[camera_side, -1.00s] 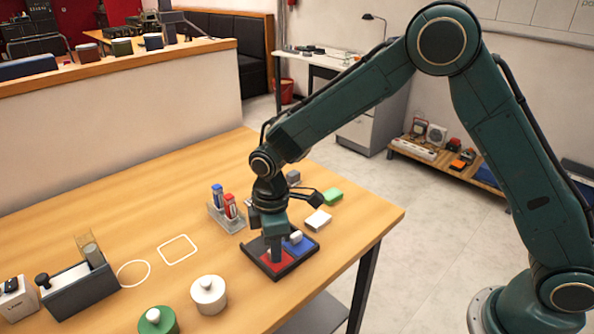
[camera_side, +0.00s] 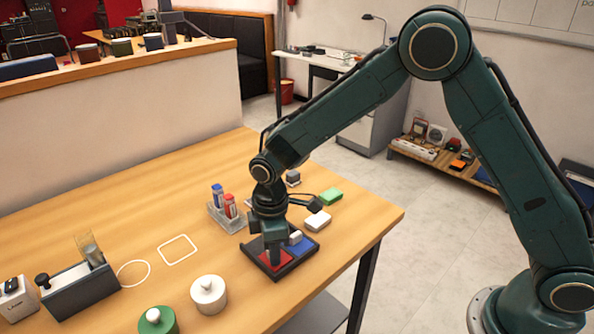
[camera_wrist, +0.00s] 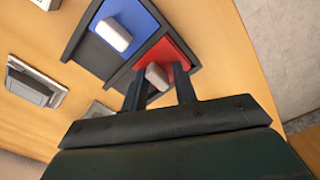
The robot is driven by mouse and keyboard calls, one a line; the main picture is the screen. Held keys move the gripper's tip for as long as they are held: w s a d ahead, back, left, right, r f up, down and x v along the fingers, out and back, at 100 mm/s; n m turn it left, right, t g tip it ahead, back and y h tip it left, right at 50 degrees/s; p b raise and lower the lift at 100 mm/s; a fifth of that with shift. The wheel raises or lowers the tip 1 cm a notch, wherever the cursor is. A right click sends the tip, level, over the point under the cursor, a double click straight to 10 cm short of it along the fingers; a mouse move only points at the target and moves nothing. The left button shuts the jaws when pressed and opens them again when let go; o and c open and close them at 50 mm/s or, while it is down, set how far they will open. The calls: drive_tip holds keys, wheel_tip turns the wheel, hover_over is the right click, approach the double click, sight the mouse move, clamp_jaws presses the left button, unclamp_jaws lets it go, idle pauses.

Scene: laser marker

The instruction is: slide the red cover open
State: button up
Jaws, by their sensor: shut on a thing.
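A dark tray (camera_side: 299,261) lies near the table's right edge with a red cover (camera_side: 284,260) and a blue cover (camera_side: 303,244) side by side in it. In the wrist view, the red cover (camera_wrist: 181,66) has a pale knob (camera_wrist: 156,75). My gripper (camera_side: 275,258) points down over the red cover. Its fingers (camera_wrist: 158,84) are shut on that knob and hide part of it. The blue cover (camera_wrist: 133,22) has its own pale knob (camera_wrist: 115,34). Bare dark tray shows beside both covers in the wrist view.
A holder with a blue and a red bottle (camera_side: 230,206) stands behind the tray. A white block (camera_side: 317,220) and a green block (camera_side: 331,196) lie behind it. A white round jar (camera_side: 208,295) stands left of it. The table's right edge is close.

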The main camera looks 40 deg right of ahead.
sight(261, 248)
drive_tip(key=shift+s+d+f, duration=0.1)
drive_tip(key=shift+d+f, duration=0.05)
drive_tip(key=shift+f, duration=0.2)
drive_tip(key=shift+c, duration=0.2)
drive_tip(key=shift+w+d, duration=0.1)
drive_tip(key=shift+w, duration=2.5)
drive_tip(key=o, duration=0.7)
drive_tip(key=shift+a+r, duration=0.25)
drive_tip(key=shift+r, duration=0.45)
drive_tip(key=shift+w+r, duration=0.15)
drive_tip(key=shift+r, duration=2.85)
drive_tip(key=shift+d, duration=0.1)
